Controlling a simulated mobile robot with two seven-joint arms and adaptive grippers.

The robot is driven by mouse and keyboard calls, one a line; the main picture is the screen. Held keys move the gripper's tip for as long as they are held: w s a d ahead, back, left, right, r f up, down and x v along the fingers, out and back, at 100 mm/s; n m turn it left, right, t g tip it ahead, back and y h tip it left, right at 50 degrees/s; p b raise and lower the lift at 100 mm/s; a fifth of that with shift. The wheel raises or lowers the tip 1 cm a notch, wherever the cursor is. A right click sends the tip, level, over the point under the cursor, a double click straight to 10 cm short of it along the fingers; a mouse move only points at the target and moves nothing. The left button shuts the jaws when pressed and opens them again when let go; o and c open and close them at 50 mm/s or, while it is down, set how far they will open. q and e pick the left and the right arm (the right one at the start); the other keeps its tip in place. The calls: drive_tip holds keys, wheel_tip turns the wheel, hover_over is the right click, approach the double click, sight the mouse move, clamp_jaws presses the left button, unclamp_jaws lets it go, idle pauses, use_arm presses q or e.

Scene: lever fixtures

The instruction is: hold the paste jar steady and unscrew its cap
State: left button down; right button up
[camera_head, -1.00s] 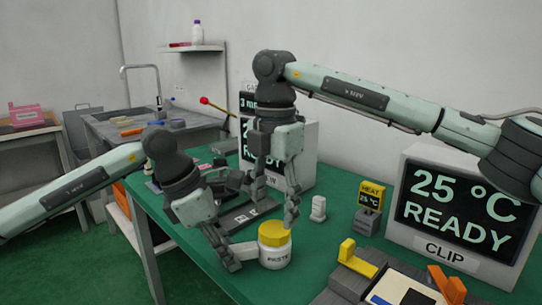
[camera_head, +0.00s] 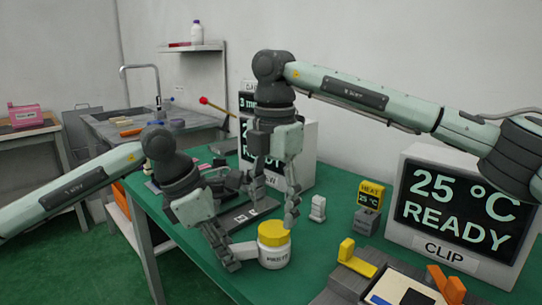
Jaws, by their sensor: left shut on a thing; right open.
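My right gripper (camera_head: 277,214) points down just above and behind the cap, open, with one finger to the cap's upper right. I cannot tell whether that finger touches the cap.
A small white block (camera_head: 318,208) and the yellow HEAT box (camera_head: 369,197) stand right of the jar. The CLIP display (camera_head: 455,212) and a fixture with yellow and orange levers (camera_head: 358,259) fill the right. Another display (camera_head: 300,155) stands behind my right gripper.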

sight(274, 228)
drive_tip(key=o, duration=0.4)
wheel_tip(274, 228, up, 8)
drive_tip(key=d+m+y, duration=0.1)
drive_tip(key=d+m, duration=0.1)
drive_tip(key=m, duration=0.3)
drive_tip(key=shift+w+m+y, duration=0.25)
drive_tip(key=shift+m+y, duration=0.05)
drive_tip(key=shift+m, duration=0.1)
drive_tip(key=f, duration=0.3)
drive_tip(key=a+f, duration=0.1)
drive_tip(key=f, duration=0.7)
drive_tip(key=shift+s+a+f, duration=0.2)
drive_tip(key=shift+a+f, duration=0.05)
drive_tip(key=shift+a, duration=0.15)
